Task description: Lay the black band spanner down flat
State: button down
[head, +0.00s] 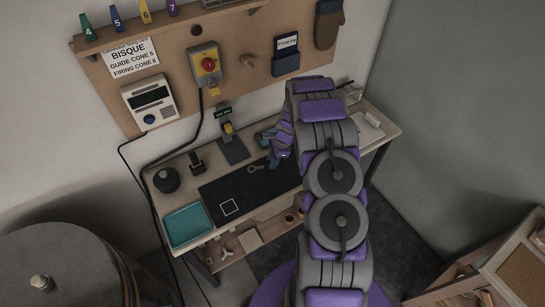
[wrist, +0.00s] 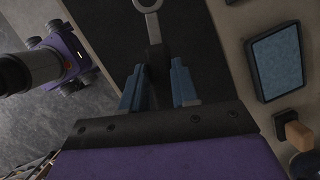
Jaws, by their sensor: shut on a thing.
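The spanner (wrist: 154,28) has a grey ring end and shaft, pointing away from my gripper in the wrist view. My gripper (wrist: 158,88) has blue fingers on either side of its dark handle and is shut on it. In the head view, the spanner (head: 258,168) shows over the dark mat (head: 222,188), with its ring toward the left. My gripper (head: 271,148) is at the mat's right end there, partly hidden by my arm. I cannot tell whether the spanner touches the mat.
A black round object (head: 166,180) and a dark plate (head: 234,151) with an upright wooden-topped piece stand along the back.

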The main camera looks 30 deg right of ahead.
jog(key=shift+s+a, duration=0.15)
jog(key=shift+s, duration=0.1)
jog(key=shift+a+r, duration=0.1)
jog(key=shift+a, duration=0.35)
jog(key=shift+d+r+p, duration=0.1)
jog(key=shift+d+p, duration=0.1)
jog(key=shift+p, duration=0.15)
jog(key=shift+f, duration=3.05)
jog(key=shift+f, duration=0.25)
jog(key=shift+f, duration=0.25)
jog(key=c, duration=0.8)
grip_release()
